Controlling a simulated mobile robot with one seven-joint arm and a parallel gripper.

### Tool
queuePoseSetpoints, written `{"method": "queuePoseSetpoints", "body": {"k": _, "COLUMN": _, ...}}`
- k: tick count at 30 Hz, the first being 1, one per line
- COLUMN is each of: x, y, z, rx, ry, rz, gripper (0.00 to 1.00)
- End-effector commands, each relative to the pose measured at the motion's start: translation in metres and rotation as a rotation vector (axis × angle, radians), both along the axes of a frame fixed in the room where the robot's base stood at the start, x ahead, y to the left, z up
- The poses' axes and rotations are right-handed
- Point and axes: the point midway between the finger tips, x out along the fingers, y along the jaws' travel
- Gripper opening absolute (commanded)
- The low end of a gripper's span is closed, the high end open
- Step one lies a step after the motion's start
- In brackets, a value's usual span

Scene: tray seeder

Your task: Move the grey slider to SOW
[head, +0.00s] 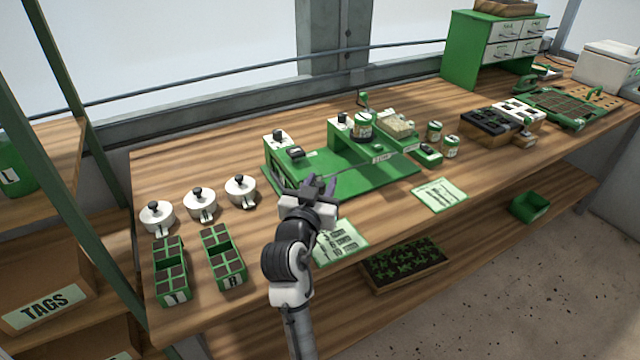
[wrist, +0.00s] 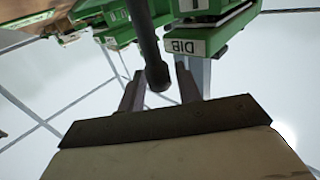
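The green seeder (head: 345,180) stands on the bench, with a white label (head: 381,158) on its front that seems to read SOW. A thin grey rail (head: 362,165) runs along it. My gripper (head: 320,182) is at the seeder's front edge, left of that label. In the wrist view my gripper's fingers (wrist: 158,85) are apart, and a dark round-ended rod (wrist: 150,45) shows between them. I cannot tell whether it is the grey slider or touches a finger. A DIB label (wrist: 185,47) shows close by. The slider is not clearly visible in the head view, perhaps behind my gripper.
White lidded pots (head: 200,204) and green cell trays (head: 222,258) stand at the left. Printed cards (head: 440,195) lie along the front. Small jars (head: 451,146) and dark trays (head: 485,123) stand to the right. Bare bench lies right of the cards.

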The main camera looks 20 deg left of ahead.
Motion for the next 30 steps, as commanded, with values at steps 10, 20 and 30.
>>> {"method": "queuePoseSetpoints", "body": {"k": 10, "x": 0.0, "y": 0.0, "z": 0.0, "rx": 0.0, "ry": 0.0, "rz": 0.0, "gripper": 0.0}}
{"method": "queuePoseSetpoints", "body": {"k": 20, "x": 0.009, "y": -0.007, "z": 0.0, "rx": -0.001, "ry": 0.001, "rz": -0.002, "gripper": 0.0}}
{"method": "queuePoseSetpoints", "body": {"k": 30, "x": 0.063, "y": -0.051, "z": 0.001, "rx": 0.002, "ry": 0.001, "rz": -0.007, "gripper": 0.0}}
